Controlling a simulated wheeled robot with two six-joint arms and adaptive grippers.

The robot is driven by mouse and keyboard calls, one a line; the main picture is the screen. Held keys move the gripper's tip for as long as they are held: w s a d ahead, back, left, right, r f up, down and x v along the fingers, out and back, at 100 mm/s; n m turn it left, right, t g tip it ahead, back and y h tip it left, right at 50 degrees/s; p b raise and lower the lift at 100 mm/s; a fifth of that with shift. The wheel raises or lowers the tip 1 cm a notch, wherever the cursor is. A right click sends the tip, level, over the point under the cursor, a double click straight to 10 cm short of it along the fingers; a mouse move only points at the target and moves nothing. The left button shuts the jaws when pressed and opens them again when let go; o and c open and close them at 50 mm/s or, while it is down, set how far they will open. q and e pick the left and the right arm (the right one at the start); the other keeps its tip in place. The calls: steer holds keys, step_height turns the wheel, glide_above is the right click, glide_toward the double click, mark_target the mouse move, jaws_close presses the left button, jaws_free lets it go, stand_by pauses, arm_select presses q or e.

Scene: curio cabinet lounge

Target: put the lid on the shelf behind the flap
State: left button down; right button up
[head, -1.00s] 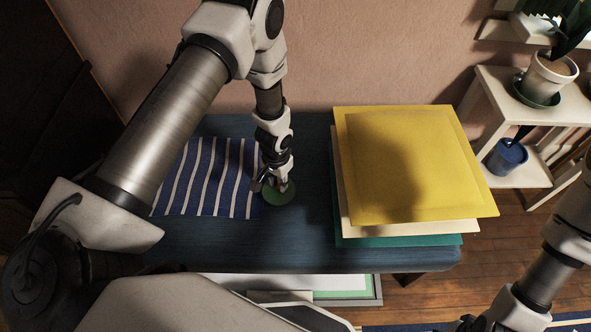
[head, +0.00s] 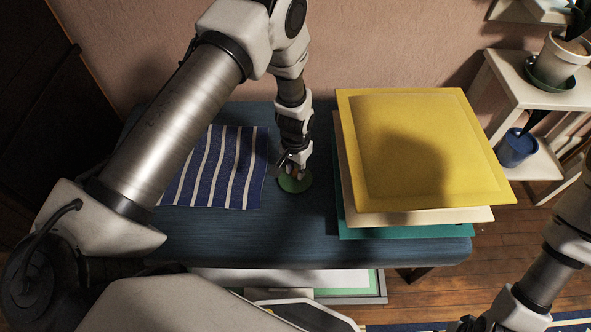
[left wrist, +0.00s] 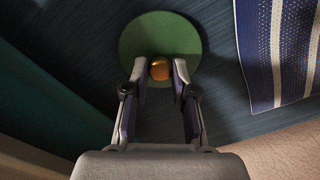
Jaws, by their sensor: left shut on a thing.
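The lid is a round green disc (head: 296,183) with a gold knob, over the dark blue table top. In the left wrist view the green disc (left wrist: 160,22) and its gold knob (left wrist: 160,69) show clearly. My left gripper (head: 293,172) is shut on the knob from above. I cannot tell whether the lid touches the table or hangs just above it. My right gripper (head: 474,325) is at the bottom right, cut by the frame edge; its jaws cannot be made out. I do not make out a flap or a shelf behind one.
A blue striped cloth (head: 215,170) lies left of the lid. A tall stack of boards with a yellow top (head: 425,150) stands to its right. A white shelf unit (head: 520,90) with potted plants is at the right. A grey-framed tray or drawer (head: 376,299) shows below the table's front edge.

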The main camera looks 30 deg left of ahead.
arm_select(q)
steer(key=shift+f, duration=0.15)
steer(key=c, duration=0.9)
jaws_free()
steer(key=shift+c, duration=0.2)
